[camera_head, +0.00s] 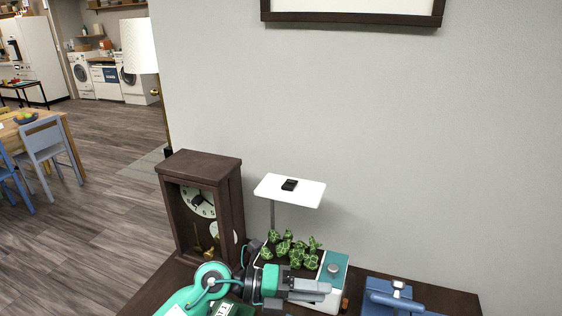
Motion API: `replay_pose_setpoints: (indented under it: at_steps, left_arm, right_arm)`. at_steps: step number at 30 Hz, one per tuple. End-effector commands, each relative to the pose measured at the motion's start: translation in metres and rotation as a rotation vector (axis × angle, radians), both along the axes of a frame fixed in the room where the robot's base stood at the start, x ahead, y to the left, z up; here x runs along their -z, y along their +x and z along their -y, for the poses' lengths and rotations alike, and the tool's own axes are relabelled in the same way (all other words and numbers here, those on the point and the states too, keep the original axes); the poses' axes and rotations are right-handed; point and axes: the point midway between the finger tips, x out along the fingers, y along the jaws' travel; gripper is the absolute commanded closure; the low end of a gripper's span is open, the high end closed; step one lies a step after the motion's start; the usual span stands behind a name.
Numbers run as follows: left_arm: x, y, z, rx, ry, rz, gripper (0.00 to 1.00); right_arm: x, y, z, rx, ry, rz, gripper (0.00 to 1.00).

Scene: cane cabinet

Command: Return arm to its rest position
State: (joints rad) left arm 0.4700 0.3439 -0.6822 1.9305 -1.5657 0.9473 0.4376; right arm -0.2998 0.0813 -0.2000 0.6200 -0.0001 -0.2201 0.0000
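My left arm comes in from the bottom edge, teal and grey. Its gripper (318,288) points right, low over the cabinet top, in front of the planter with green plants. From this angle its grey fingers overlap, so I cannot tell whether they are open or shut. I see no object clearly held in it. My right arm and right gripper are not in view.
The dark wooden cabinet top (455,299) holds a pendulum clock (232,200), a plant grower (337,262) with a white lamp panel (305,194), and a blue device (378,290). A grey wall stands behind. The space above the right side is clear.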

Motion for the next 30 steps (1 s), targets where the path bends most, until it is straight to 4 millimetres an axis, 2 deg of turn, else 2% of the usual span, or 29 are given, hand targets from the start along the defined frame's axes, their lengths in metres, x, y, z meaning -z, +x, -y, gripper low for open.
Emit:
replay_pose_setpoints:
  at_steps: [3,7,11,14,17,20,23,26,30]
  left_arm:
    - [-0.037,-0.001,-0.004,-0.114,-0.271,-0.085,0.64]
    - [-0.069,0.01,-0.028,-0.283,-0.538,-0.199,0.64]
    - [-0.083,0.027,-0.068,-0.482,-0.764,-0.336,0.64]
    - [-0.079,0.04,-0.104,-0.656,-0.907,-0.458,0.64]
    - [-0.062,0.05,-0.144,-0.843,-1.02,-0.59,0.64]
    - [-0.033,0.052,-0.182,-1.038,-1.1,-0.737,0.64]
    - [0.004,0.046,-0.217,-1.24,-1.141,-0.894,0.64]
    - [0.047,0.029,-0.246,-1.441,-1.145,-1.061,0.64]
    - [0.109,-0.014,-0.275,-1.714,-1.077,-1.311,0.64]
  right_arm:
    - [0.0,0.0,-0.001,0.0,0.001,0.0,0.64]
    - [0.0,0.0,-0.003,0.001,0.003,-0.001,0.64]
    - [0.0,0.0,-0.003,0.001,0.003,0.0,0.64]
    - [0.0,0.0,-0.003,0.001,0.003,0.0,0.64]
    - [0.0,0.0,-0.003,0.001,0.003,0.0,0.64]
    - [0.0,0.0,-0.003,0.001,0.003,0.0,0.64]
    - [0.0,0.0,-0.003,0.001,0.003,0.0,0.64]
    - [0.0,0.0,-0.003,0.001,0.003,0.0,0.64]
    - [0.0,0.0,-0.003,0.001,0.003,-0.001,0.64]
